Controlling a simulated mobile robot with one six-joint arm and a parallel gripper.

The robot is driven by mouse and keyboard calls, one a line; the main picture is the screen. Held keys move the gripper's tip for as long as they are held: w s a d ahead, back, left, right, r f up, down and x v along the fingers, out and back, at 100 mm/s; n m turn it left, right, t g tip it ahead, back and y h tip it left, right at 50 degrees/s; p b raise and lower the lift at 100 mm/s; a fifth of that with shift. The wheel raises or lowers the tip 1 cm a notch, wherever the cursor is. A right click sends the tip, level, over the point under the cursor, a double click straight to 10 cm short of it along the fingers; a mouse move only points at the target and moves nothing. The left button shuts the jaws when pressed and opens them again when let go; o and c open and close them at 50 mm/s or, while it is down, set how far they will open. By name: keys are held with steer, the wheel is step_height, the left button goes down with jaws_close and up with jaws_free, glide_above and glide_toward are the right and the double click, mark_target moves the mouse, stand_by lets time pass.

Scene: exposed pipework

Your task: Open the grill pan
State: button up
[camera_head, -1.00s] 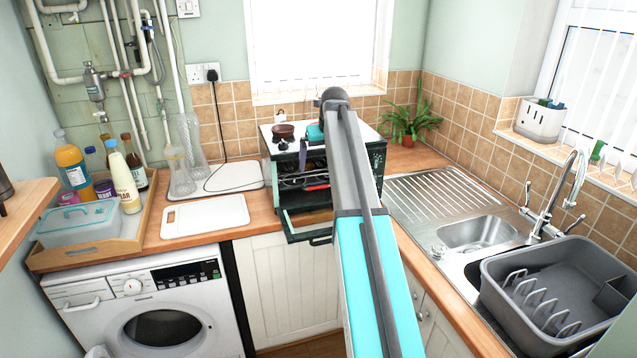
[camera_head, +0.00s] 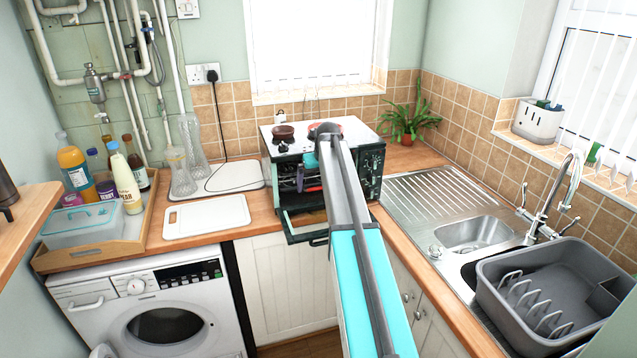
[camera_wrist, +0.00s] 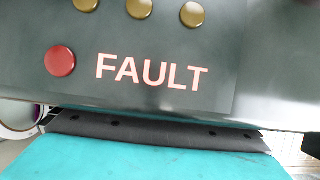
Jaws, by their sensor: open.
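The small dark cooker (camera_head: 368,170) stands on the corner worktop with its front door (camera_head: 308,224) folded down open. Its inside is partly visible, with a wire rack and small red and purple items (camera_head: 312,188) that I cannot identify. I cannot make out the grill pan for certain; my arm covers the middle of the cooker. My gripper (camera_head: 312,161) is open, at the cooker's front just below the hob, mostly hidden behind my arm. In the wrist view a dark panel marked FAULT (camera_wrist: 150,72) with a red button is very close, above a turquoise surface.
A white board (camera_head: 207,216) lies left of the cooker. The sink (camera_head: 468,236) and grey dish rack (camera_head: 550,290) are on the right. A plant (camera_head: 405,120) stands behind right.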

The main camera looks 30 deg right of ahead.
steer(key=shift+w+f, duration=0.15)
steer(key=shift+f, duration=0.1)
steer(key=c, duration=1.3)
steer(key=shift+s, duration=0.2)
